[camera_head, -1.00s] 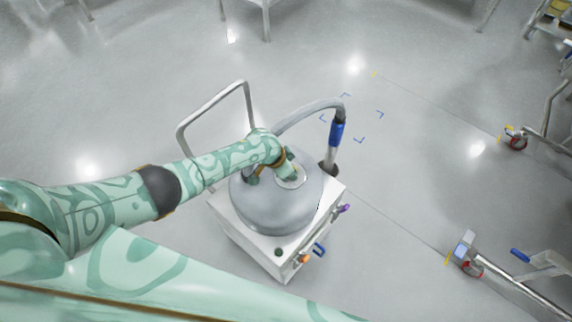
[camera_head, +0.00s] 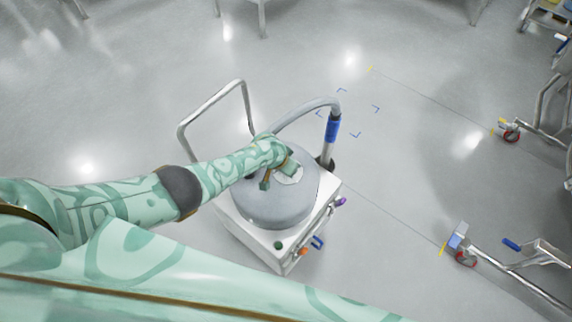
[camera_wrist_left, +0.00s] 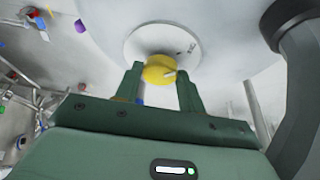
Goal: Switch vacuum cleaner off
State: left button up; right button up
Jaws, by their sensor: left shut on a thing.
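The vacuum cleaner is a white square cart with a rounded grey lid (camera_head: 275,209); it stands in the middle of the head view. A round pale plate (camera_head: 291,176) lies on top of the lid. In the left wrist view a yellow knob (camera_wrist_left: 158,70) with a pale pointer mark sits on that plate (camera_wrist_left: 160,40). My left gripper (camera_head: 279,177) reaches over the lid from the left. In the left wrist view its green fingers (camera_wrist_left: 161,82) stand on both sides of the knob and are shut on it. The knob is hidden in the head view. My right gripper is not in view.
A grey hose with a blue cuff (camera_head: 332,130) rises at the cart's back right. A metal push handle (camera_head: 211,107) stands at its back left. Wheeled metal frames (camera_head: 505,262) stand at the right. The floor around the cart is mostly clear.

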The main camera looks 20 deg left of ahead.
pick_arm(q)
jog(key=o, duration=1)
jog(key=shift+c, duration=0.2)
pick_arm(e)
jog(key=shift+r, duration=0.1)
pick_arm(q)
jog(key=shift+s+r+p, duration=0.1)
jog(key=shift+r+p, duration=0.25)
jog(key=p+v, duration=1.1)
jog(key=v, duration=0.4)
jog(key=shift+s+r+p, duration=0.15)
jog(key=shift+r+p, duration=0.05)
jog(key=shift+p, duration=0.2)
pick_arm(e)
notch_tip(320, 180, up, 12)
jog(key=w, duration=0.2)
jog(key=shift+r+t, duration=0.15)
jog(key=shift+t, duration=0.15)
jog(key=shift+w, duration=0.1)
